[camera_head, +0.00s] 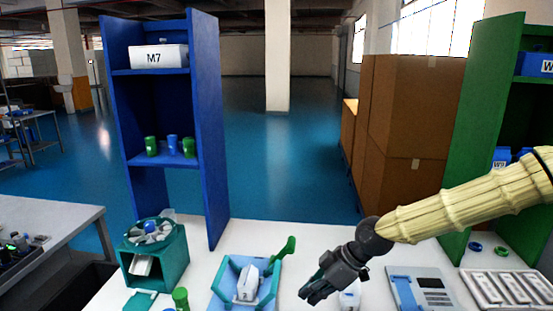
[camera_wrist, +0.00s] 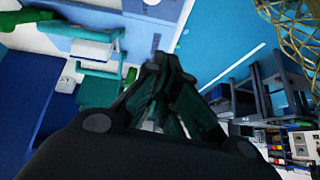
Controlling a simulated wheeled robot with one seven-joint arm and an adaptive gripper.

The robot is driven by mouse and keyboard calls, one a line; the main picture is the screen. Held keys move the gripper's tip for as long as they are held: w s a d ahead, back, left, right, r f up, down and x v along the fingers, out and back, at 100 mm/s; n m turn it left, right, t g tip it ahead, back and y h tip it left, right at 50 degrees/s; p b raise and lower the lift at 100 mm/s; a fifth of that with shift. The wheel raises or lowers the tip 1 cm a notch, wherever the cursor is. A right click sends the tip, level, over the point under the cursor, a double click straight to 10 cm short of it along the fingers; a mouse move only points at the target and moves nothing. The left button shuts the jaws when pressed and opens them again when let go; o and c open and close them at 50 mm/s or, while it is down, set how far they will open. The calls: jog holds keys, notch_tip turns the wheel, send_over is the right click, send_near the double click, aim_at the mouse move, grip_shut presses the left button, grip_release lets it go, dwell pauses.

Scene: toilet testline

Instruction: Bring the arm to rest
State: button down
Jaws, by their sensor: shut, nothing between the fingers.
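My arm, in a pale yellow ribbed sleeve, reaches in from the right in the head view. My gripper (camera_head: 318,290) hangs over the white table (camera_head: 235,240), tilted down to the left. Its dark fingers are together with nothing between them. It also shows in the wrist view (camera_wrist: 160,65), where the fingers meet in a point. The gripper is right of the blue fixture (camera_head: 222,289), apart from it as far as I can tell. A white part just behind the gripper is partly hidden.
A blue shelf (camera_head: 215,130) with an M7 bin (camera_head: 158,57) stands back left, a green shelf (camera_head: 482,130) at right. A teal box (camera_head: 172,262), a grey-blue device (camera_head: 405,290) and a slotted tray (camera_head: 512,287) are on the table. Brown boxes (camera_head: 405,130) stand behind.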

jog(key=s+f+m+h, duration=0.1)
jog(key=s+f+m, duration=0.2)
jog(key=s+f, duration=0.35)
jog(key=s+f+m+g, duration=0.1)
jog(key=s+f+m, duration=0.25)
jog(key=f, duration=0.65)
jog(key=s+f+m+h, duration=0.1)
jog(key=s+f+m, duration=0.2)
jog(key=s+f, duration=0.4)
jog(key=s+d+f+m+h, duration=0.5)
jog(key=s+d+f+m, duration=0.1)
jog(key=s+d+f, duration=0.6)
jog(key=s+d, duration=0.2)
jog(key=s, duration=0.2)
jog(key=shift+s, duration=0.15)
jog(key=shift+m, duration=0.25)
